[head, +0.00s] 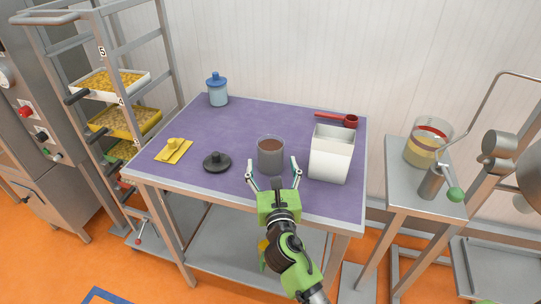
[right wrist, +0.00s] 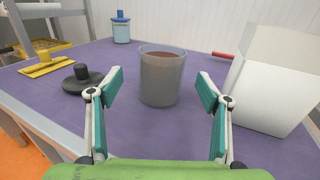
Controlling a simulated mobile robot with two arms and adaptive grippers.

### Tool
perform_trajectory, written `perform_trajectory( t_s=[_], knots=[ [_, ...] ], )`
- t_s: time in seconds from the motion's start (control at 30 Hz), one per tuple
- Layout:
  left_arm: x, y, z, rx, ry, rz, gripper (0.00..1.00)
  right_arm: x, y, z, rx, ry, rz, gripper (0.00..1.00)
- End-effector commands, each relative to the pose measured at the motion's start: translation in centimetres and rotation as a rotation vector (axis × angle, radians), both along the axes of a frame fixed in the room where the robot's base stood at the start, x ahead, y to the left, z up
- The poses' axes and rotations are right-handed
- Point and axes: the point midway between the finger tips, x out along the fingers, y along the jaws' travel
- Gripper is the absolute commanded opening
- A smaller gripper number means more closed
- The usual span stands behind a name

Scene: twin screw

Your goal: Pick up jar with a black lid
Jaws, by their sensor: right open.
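A grey see-through jar (head: 271,153) with brown contents stands upright and uncovered on the purple table top. A black lid (head: 217,162) with a knob lies flat on the table to its left, apart from it. My right gripper (head: 273,166) is open, its fingers spread at the near side of the jar. In the right wrist view the jar (right wrist: 161,76) stands upright beyond and between the two open fingertips (right wrist: 160,90), and the black lid (right wrist: 82,80) lies behind the left finger. I see no left gripper.
A white open container (head: 331,155) stands close to the right of the jar. A red scoop (head: 340,120) lies behind it. A blue-lidded jar (head: 217,90) stands at the back left, and a yellow lid (head: 174,150) lies at the left. The table's (head: 240,120) back middle is clear.

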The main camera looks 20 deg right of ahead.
Motion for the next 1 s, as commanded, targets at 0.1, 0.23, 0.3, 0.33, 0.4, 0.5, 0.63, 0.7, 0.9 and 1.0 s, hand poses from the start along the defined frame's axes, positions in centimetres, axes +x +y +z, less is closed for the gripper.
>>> perform_trajectory(
  t_s=[0.1,0.23,0.3,0.33,0.4,0.5,0.63,0.7,0.9,1.0],
  knots=[
    [-0.6,0.1,0.1,0.001,0.009,-0.001,0.26,1.3,-0.2,0.0,0.001,0.0,0.001,0.71],
    [-0.2,0.1,0.2,0.001,0.004,-0.001,0.26,2.0,-0.4,0.1,0.002,0.001,0.0,0.71],
    [0.3,0.0,0.5,0.0,-0.003,-0.001,0.26,2.8,-0.7,0.3,0.002,0.0,-0.001,0.71],
    [0.6,0.0,0.7,0.001,-0.006,-0.001,0.26,3.3,-0.8,0.4,0.002,0.001,-0.001,0.71],
    [1.0,0.0,1.0,-0.001,-0.013,-0.001,0.26,4.4,-1.2,0.6,0.002,0.0,-0.001,0.71],
    [1.4,0.0,0.9,-0.001,-0.019,-0.001,0.26,5.7,-1.4,0.4,0.002,0.0,0.0,0.71],
    [1.4,0.1,0.9,0.0,-0.019,-0.001,0.26,6.6,-1.7,0.4,0.002,0.001,0.0,0.71],
    [1.3,0.1,0.9,0.0,-0.019,-0.001,0.26,6.7,-1.7,0.4,0.002,0.001,0.0,0.71],
    [1.2,0.2,0.9,0.001,-0.017,0.0,0.26,6.7,-1.7,0.3,0.002,0.001,0.0,0.6],
    [1.1,0.2,0.9,0.002,-0.015,0.0,0.26,6.7,-1.7,0.3,0.002,0.001,0.0,0.34]
  ],
)
